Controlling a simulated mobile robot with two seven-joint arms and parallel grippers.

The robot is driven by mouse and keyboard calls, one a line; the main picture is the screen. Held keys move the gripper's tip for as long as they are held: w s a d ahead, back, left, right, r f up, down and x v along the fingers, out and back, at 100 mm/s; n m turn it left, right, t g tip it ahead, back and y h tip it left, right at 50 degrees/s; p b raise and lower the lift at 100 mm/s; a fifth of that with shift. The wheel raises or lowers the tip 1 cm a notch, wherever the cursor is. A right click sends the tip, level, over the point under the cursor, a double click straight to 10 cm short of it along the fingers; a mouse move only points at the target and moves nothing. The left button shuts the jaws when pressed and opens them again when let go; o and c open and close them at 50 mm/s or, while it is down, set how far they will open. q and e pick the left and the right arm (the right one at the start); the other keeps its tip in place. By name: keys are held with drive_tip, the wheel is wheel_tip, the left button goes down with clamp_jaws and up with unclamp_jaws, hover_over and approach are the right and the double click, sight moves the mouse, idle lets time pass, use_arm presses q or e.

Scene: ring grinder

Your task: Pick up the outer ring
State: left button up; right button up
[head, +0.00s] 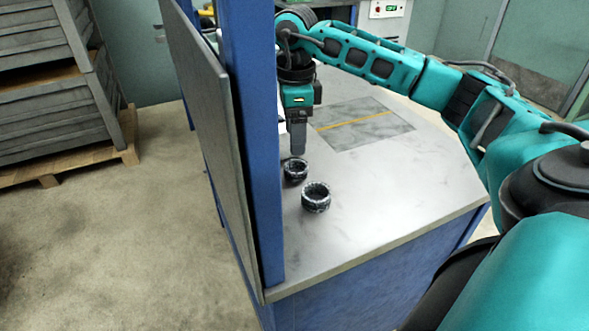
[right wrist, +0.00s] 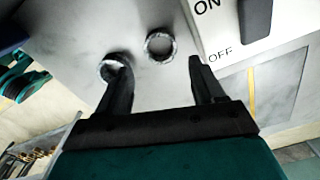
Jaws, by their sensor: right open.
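Two dark, worn metal rings lie on the grey table top; I cannot tell for sure which one is the outer ring. The nearer, larger-looking ring (head: 316,204) also shows in the right wrist view (right wrist: 104,73), partly behind the left finger. The farther ring (head: 294,178) also shows in the right wrist view (right wrist: 147,49), ahead of the gap between the fingers. My right gripper (head: 298,151) points down above the table, close to the farther ring. Its fingers (right wrist: 158,65) are apart with nothing between them. My left gripper is not in view.
A blue post (head: 252,140) and a grey panel (head: 205,120) stand along the table's left side. A white box marked ON and OFF (right wrist: 215,35) stands close to the farther ring. A plate with a yellow line (head: 365,132) lies behind. The table's right front is clear.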

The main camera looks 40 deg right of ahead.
sight(297, 161)
drive_tip(key=f, duration=0.7)
drive_tip(key=shift+s+d+f, duration=0.15)
drive_tip(key=shift+d+f, duration=0.05)
drive_tip(key=shift+f, duration=0.15)
drive_tip(key=c, duration=0.9)
drive_tip(key=shift+r, duration=0.1)
